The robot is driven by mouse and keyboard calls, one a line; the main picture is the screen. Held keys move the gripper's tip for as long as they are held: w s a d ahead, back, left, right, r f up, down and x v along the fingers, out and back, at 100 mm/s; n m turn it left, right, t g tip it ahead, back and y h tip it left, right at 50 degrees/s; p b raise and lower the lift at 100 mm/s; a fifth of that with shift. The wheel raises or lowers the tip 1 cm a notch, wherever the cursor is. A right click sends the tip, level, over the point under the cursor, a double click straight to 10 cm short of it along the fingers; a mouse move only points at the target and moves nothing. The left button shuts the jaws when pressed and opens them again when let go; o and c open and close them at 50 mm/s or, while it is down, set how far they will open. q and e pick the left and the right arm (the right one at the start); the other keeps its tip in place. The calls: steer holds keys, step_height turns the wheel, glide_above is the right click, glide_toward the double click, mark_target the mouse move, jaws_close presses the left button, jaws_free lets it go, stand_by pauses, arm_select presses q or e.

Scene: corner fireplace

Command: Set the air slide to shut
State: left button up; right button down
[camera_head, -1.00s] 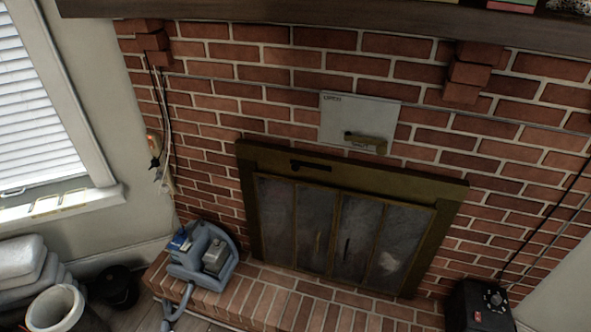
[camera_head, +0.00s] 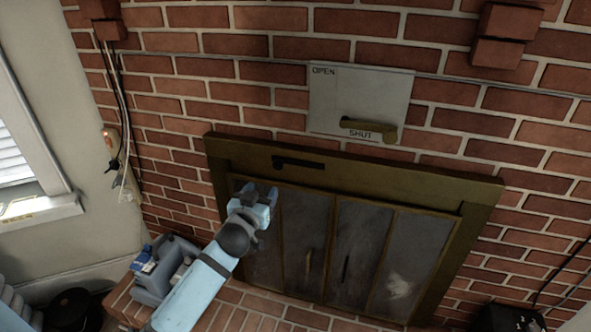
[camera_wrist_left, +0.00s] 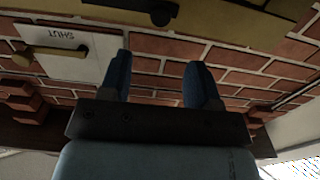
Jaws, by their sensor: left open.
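The air slide (camera_head: 298,163) is a dark slot with a round knob at its left end, set in the top bar of the brass-coloured fireplace frame (camera_head: 400,180). My left gripper (camera_head: 256,192) is open and empty, in front of the upper left glass door, below and left of the slide. In the left wrist view, which is upside down, the slide (camera_wrist_left: 130,8) shows at the top edge, beyond the open fingers (camera_wrist_left: 160,62) and apart from them. I see no words beside the slide. My right gripper is not in view.
A grey plate (camera_head: 335,90) marked OPEN and SHUT, with a brass handle (camera_head: 368,127) near SHUT, is on the brick wall above the frame. A blue-grey machine (camera_head: 165,272) stands on the hearth at left. A black box (camera_head: 510,318) is at lower right.

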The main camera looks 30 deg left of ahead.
mark_target(261, 155)
arm_select(q)
steer(key=x, duration=1.3)
steer(key=shift+w+a+p, duration=0.1)
steer(key=shift+p, duration=0.2)
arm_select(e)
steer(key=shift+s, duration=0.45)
arm_select(q)
steer(key=shift+r, duration=0.1)
jaws_close()
steer(key=a, duration=0.3)
steer(key=s+a+p, duration=0.1)
steer(key=a, duration=0.2)
steer(key=shift+s, duration=0.25)
steer(key=shift+a, duration=0.15)
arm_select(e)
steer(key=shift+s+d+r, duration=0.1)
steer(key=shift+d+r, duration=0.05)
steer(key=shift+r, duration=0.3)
